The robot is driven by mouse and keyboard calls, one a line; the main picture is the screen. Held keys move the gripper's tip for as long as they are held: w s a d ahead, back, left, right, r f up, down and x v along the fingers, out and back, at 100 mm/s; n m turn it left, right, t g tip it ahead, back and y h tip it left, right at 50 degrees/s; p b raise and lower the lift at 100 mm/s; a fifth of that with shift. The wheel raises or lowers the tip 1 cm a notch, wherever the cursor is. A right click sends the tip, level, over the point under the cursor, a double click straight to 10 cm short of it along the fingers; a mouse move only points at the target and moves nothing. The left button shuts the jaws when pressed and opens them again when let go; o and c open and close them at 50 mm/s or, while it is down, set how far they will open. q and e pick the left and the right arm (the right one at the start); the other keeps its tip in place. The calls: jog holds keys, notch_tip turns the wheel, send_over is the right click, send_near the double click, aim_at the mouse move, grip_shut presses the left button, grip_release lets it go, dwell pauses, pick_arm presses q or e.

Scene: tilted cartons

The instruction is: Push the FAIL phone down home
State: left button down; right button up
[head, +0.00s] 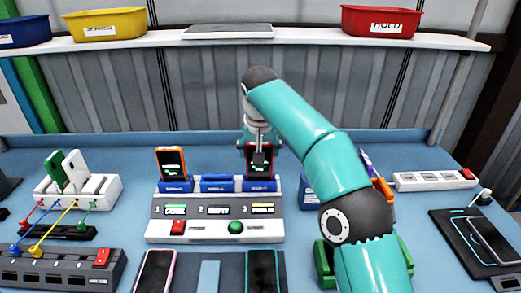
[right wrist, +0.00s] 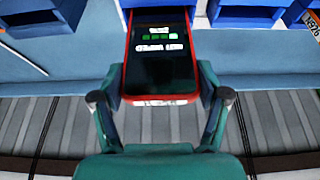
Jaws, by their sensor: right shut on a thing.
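A phone in a red case (head: 248,163) stands upright at the right slot of the white test station (head: 160,229). In the right wrist view the phone (right wrist: 160,75) has its far end at a blue holder (right wrist: 158,3); its depth in the slot is hard to tell. Its lit screen text is too small to read, so I cannot confirm FAIL. My right gripper (head: 258,145) is shut on this phone near its top; the fingers (right wrist: 160,105) flank its case. A phone in an orange case (head: 171,162) stands in the left slot. My left gripper is not in view.
The middle slot (head: 217,183) is empty. A red button (head: 177,227) and green button (head: 236,227) sit on the station front. Phones lie in front (head: 155,272). A white rack (head: 98,190) stands left, a power strip (head: 434,180) right. My right arm hides part of the table.

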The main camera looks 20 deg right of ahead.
jog(key=shift+f+b, duration=0.4)
jog(key=shift+f, duration=0.15)
dwell(0.5)
jog(key=o, duration=1.2)
jog(key=shift+r, duration=0.1)
